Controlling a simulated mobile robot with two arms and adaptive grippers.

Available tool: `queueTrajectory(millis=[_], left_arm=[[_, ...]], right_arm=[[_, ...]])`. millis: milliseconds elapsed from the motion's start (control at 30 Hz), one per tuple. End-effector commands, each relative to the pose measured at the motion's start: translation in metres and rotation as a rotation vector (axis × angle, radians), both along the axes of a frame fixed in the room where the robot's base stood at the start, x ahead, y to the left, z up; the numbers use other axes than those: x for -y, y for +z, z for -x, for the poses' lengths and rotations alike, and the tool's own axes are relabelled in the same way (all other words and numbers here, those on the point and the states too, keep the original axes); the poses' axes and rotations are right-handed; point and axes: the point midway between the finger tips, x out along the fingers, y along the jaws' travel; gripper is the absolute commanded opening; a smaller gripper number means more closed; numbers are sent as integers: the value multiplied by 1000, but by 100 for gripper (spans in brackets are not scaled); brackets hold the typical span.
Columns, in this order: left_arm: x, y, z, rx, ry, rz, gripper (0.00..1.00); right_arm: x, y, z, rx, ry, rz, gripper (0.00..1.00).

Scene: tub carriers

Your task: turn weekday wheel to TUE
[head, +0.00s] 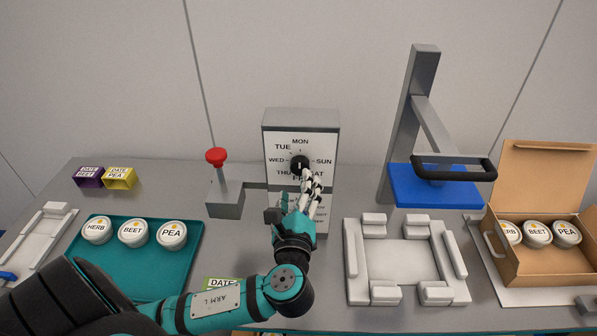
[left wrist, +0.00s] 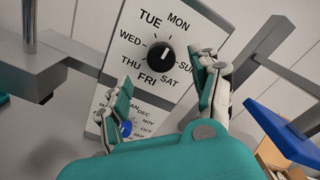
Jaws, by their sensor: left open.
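The weekday wheel is a black knob (head: 299,162) on the upright grey-white panel (head: 272,123), ringed by day names. TUE is at its upper left. The wheel also shows in the left wrist view (left wrist: 160,58), with a short white mark on its face pointing roughly up, towards the TUE–MON side; I cannot tell exactly which day. My left gripper (head: 309,180) is open just in front of and below the wheel. In the left wrist view its fingers (left wrist: 166,82) are spread, with the wheel beyond the gap, seemingly not gripped. My right gripper is not in view.
A month dial with a blue knob (left wrist: 126,129) sits below the wheel, mostly hidden by my arm in the head view. A red-topped lever (head: 216,157) stands left of the panel; a blue-plated press (head: 435,187) stands right. Teal tray (head: 130,270) holds labelled tubs.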

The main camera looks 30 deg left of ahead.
Motion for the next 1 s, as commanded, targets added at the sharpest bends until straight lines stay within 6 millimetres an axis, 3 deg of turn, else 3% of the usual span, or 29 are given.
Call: queueTrajectory(millis=[100, 233, 433, 767, 1000], left_arm=[[-14, 0, -22, 4, 1, -3, 64], [-25, -1, -40, 2, 0, -1, 64], [-34, 0, -56, 1, 1, 0, 64], [-36, 0, -58, 0, -1, 1, 64], [-35, 0, -58, 0, -1, 1, 32]], right_arm=[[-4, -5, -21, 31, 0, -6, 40], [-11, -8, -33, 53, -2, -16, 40], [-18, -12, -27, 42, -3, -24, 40], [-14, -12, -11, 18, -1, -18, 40], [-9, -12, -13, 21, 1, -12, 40]])
